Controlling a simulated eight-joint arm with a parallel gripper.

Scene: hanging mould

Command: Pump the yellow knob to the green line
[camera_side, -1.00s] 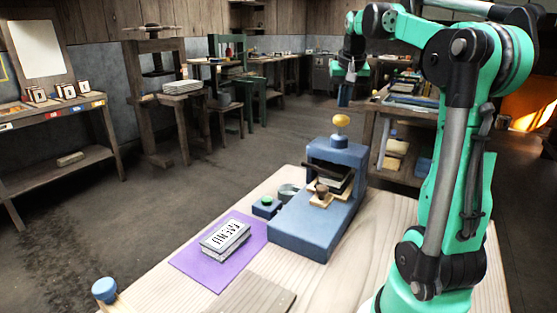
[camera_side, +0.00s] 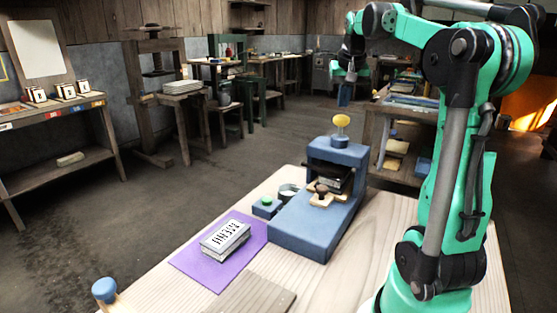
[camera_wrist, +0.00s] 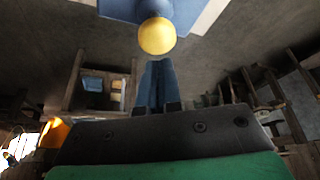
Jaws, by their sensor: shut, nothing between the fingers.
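The yellow knob (camera_side: 341,120) stands on a short stem on top of the blue press (camera_side: 338,151) on the light wood table. In the wrist view the knob (camera_wrist: 157,36) shows just beyond the fingertips, with the blue press top (camera_wrist: 125,8) behind it. My gripper (camera_side: 344,99) is shut and empty, above and beside the knob in the side view, apart from it. Its blue fingers (camera_wrist: 156,72) are together in the wrist view. I cannot make out a green line on the stem.
A grey block with raised letters (camera_side: 225,238) lies on a purple sheet (camera_side: 192,263). A small blue box with a green button (camera_side: 267,206) and a round tin (camera_side: 289,191) stand beside the press. A wooden piece with a dark knob (camera_side: 322,192) sits at its opening.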

